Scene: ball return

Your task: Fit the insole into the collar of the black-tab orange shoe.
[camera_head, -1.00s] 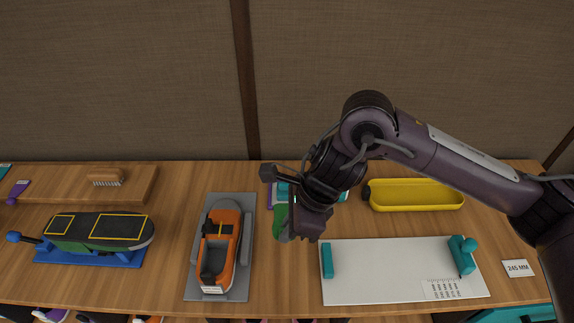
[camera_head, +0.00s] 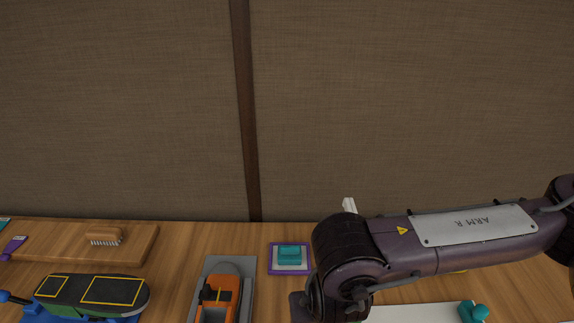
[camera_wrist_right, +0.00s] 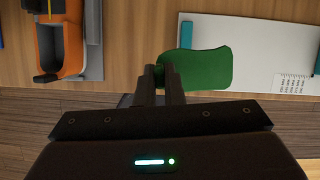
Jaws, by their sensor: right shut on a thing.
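The orange shoe (camera_head: 214,311) with a black tab (camera_head: 216,295) lies on a grey base, cut off by the lower edge of the head view. Part of it shows at upper left in the right wrist view (camera_wrist_right: 62,45). My right gripper (camera_wrist_right: 165,77) is shut on the green insole (camera_wrist_right: 200,68), gripping one end. My left gripper is not in view.
A purple-framed tray with a teal block (camera_head: 289,255) sits right of the shoe. A dark sole on a blue stand (camera_head: 90,291) and a brush (camera_head: 106,236) are at left. A white board (camera_wrist_right: 250,40) with teal stops lies at right.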

